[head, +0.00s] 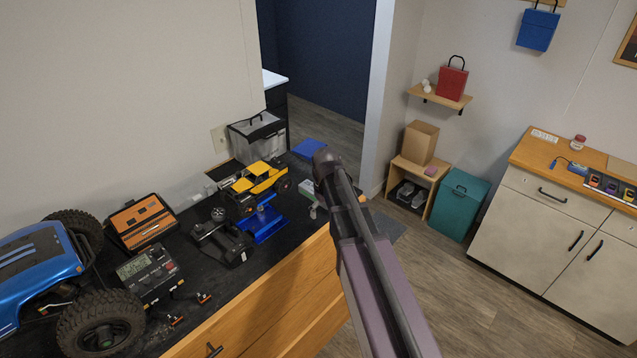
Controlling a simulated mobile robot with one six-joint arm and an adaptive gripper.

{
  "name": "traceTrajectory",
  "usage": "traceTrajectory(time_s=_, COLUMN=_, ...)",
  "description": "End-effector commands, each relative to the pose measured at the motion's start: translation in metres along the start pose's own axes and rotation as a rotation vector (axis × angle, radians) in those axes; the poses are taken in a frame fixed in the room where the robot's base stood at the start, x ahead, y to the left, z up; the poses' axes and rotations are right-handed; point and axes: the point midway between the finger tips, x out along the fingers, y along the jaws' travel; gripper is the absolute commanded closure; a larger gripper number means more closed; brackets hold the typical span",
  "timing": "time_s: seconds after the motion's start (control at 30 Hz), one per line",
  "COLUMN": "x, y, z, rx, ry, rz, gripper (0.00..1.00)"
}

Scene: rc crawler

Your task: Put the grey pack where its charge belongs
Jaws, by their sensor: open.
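No pack shows clearly enough for me to call it the grey pack. A small pale grey block with a greenish side (308,188) lies on the dark bench mat beside my arm, but I cannot tell what it is. A black charger (150,272) with a small screen and leads stands on the bench at the left. A row of dark slots with coloured labels (610,187) sits on the right counter. My arm reaches up from the bottom right over the bench edge.
A blue crawler (38,270) and a yellow truck (258,180) stand on the bench. A red case (452,82) is on a wall shelf, a blue case (538,30) hangs above, and a teal bin (458,205) stands on the floor. The floor before the right counter is clear.

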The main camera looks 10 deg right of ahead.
Motion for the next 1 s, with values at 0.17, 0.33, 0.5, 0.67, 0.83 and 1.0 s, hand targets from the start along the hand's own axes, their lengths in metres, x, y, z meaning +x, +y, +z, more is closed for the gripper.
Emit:
traceTrajectory(time_s=0.17, x=-0.047, y=0.02, z=-0.057, rx=-0.11, ry=0.0, rz=0.0, gripper=0.0)
traceTrajectory(time_s=0.33, x=-0.074, y=0.034, z=-0.097, rx=-0.204, ry=0.0, rz=0.0, gripper=0.0)
traceTrajectory(time_s=0.5, x=-0.09, y=0.042, z=-0.121, rx=-0.266, ry=0.0, rz=0.0, gripper=0.0)
traceTrajectory(time_s=0.67, x=-0.094, y=0.045, z=-0.129, rx=-0.291, ry=0.0, rz=-0.001, gripper=0.0)
traceTrajectory(time_s=0.83, x=-0.093, y=0.045, z=-0.129, rx=-0.295, ry=0.001, rz=0.0, gripper=0.0)
traceTrajectory(time_s=1.0, x=-0.093, y=0.045, z=-0.129, rx=-0.294, ry=0.001, rz=0.0, gripper=0.0)
